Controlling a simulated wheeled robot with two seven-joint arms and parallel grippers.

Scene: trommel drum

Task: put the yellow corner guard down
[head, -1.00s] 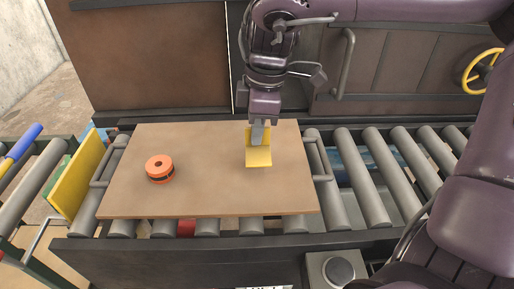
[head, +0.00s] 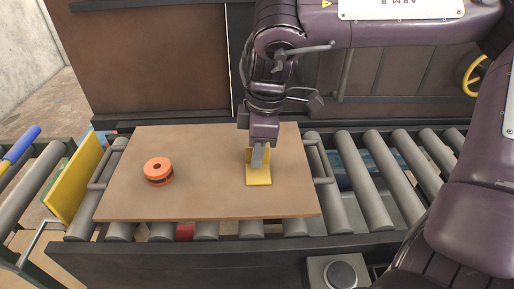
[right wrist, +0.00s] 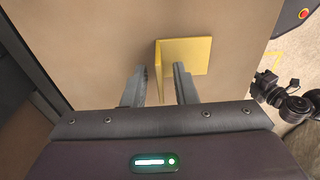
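The yellow corner guard (head: 259,178) is L-shaped. It stands on the brown board, right of the board's middle, with one flange flat and the other upright. It also shows in the right wrist view (right wrist: 190,56). My right gripper (head: 257,158) is low over the guard in the head view. In the right wrist view my right gripper (right wrist: 160,68) has its fingers apart, one on each side of the upright flange, with a visible gap on both sides. The fingers hide part of the upright flange in the head view. My left gripper is not in view.
The brown board (head: 205,195) has side handles and lies on a roller conveyor (head: 390,185). An orange ring-shaped part (head: 158,171) with a dark band sits left on the board. A yellow panel (head: 75,185) stands beyond the left edge. The board's middle is clear.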

